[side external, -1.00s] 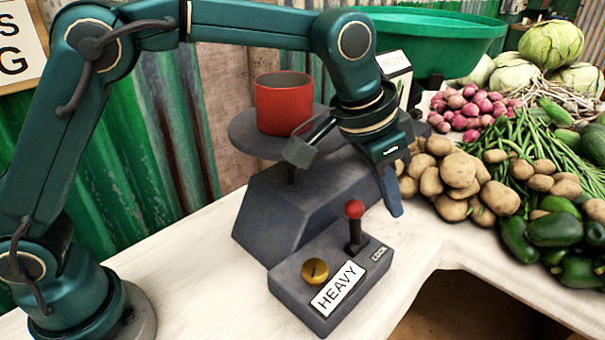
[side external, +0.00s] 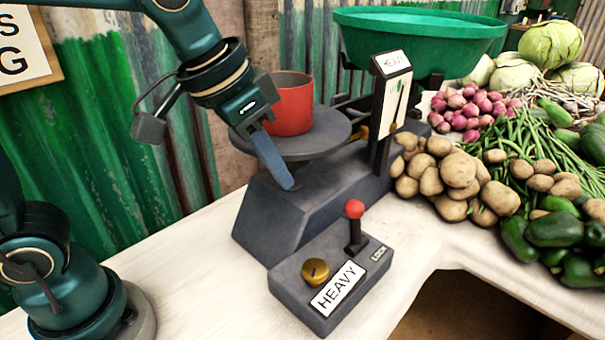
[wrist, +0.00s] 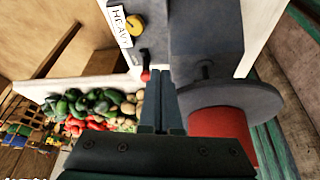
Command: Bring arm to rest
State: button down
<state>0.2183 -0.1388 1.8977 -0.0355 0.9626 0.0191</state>
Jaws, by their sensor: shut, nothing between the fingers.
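My gripper (side external: 287,184) is shut and empty. In the side view its fingers point down and to the right, in front of the dark balance (side external: 285,215) and its round pan (side external: 335,138). In the wrist view the closed fingers (wrist: 160,100) show in the middle. A red pot (side external: 293,103) stands on the pan, partly hidden behind my gripper; it also shows in the wrist view (wrist: 218,128). I cannot tell from the side view whether the fingertips touch the balance.
A control box (side external: 335,285) with a brass knob (side external: 315,271), a red-topped lever (side external: 355,210) and a HEAVY label stands in front. A dial post (side external: 390,100) rises beside the pan. A green bowl (side external: 420,35) is behind. Potatoes (side external: 450,175) and other vegetables fill the right.

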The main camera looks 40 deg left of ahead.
jog(key=s+a+f+n+t+y, duration=0.1)
jog(key=s+a+f, duration=0.3)
jog(key=s, duration=0.6)
jog(key=shift+a+n, duration=0.8)
jog(key=shift+a, duration=0.45)
